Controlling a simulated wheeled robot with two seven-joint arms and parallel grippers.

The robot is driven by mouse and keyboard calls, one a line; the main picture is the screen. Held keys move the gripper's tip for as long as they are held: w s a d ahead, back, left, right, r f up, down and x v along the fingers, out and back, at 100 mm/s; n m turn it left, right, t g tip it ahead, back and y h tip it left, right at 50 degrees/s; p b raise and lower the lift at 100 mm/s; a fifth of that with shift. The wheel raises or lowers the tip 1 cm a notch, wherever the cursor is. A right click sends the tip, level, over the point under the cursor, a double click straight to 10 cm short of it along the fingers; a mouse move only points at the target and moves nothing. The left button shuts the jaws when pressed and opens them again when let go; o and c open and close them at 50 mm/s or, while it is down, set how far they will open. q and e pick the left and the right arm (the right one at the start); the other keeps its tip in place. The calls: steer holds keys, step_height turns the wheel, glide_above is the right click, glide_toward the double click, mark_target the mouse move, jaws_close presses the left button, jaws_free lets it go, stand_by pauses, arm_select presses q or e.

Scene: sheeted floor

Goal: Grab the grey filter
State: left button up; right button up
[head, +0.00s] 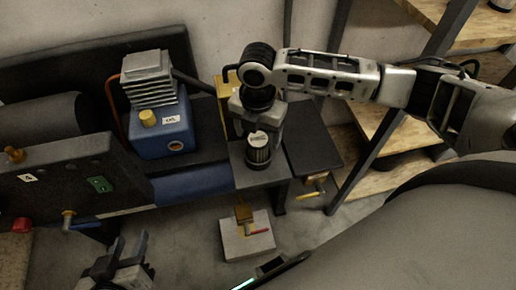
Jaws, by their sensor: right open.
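The grey filter (259,153) is a small upright cylinder with a pale top and dark ribbed side. It stands on the dark bench surface near the middle of the head view. My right gripper (257,124) reaches in from the right and points down at it. Its fingers are open and lie just above or around the filter's top; I cannot tell whether they touch it. My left gripper (126,250) is low at the left, away from the filter, with its fingers apart and nothing between them.
A blue machine (163,133) with a finned grey head stands left of the filter. A dark panel (70,178) with valves is at the left. Wooden shelves (375,170) stand at the right.

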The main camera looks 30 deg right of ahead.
mark_target(258, 139)
step_height(258, 139, down, 4)
steer(key=shift+d+r, duration=0.1)
steer(key=c, duration=1.1)
steer(key=shift+r, duration=0.1)
